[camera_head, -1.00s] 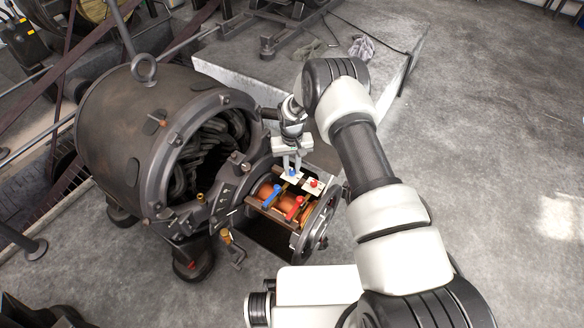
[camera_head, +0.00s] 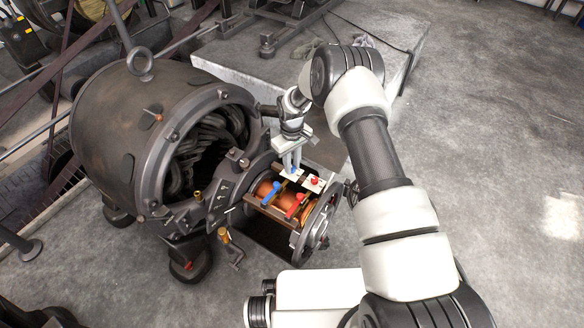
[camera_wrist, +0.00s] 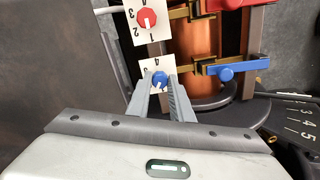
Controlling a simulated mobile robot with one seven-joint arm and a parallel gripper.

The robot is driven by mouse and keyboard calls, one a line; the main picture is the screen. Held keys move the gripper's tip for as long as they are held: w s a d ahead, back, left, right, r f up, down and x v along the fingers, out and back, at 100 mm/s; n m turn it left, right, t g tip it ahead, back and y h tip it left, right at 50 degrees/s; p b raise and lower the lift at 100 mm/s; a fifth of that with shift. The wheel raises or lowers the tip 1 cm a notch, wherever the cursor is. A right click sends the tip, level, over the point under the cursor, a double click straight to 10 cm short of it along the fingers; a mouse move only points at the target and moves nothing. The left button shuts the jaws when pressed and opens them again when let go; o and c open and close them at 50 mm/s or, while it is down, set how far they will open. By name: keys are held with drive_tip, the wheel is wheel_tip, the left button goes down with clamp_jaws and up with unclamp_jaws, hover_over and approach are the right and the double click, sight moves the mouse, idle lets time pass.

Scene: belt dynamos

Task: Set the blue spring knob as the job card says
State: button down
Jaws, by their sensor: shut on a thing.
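The blue spring knob (camera_wrist: 160,79) sits on a small white numbered dial plate (camera_wrist: 150,66), between my gripper's two fingertips. In the head view the blue knob (camera_head: 293,171) shows just below the fingers. My gripper (camera_head: 293,160) reaches down from above and is shut on the knob; in the wrist view its fingers (camera_wrist: 163,92) stand on either side of it. Part of the dial's numbers is hidden by the fingers. A red knob (camera_wrist: 147,18) with a white pointer sits on its own numbered plate beside it. I cannot make out a job card.
A blue lever (camera_head: 271,193) and a red lever (camera_head: 295,206) stand beside copper coils (camera_head: 263,188) in the dynamo's open end. The large dark dynamo housing (camera_head: 120,130) is to the left. The floor at right is open.

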drive_tip(key=n+b, duration=0.2)
drive_tip(key=n, duration=0.4)
drive_tip(key=shift+n, duration=0.3)
idle(0.4)
drive_tip(key=c, duration=1.6)
unclamp_jaws()
drive_tip(key=shift+o, duration=0.2)
wheel_tip(320, 180, up, 18)
drive_tip(key=p, duration=0.4)
drive_tip(key=shift+f, duration=0.25)
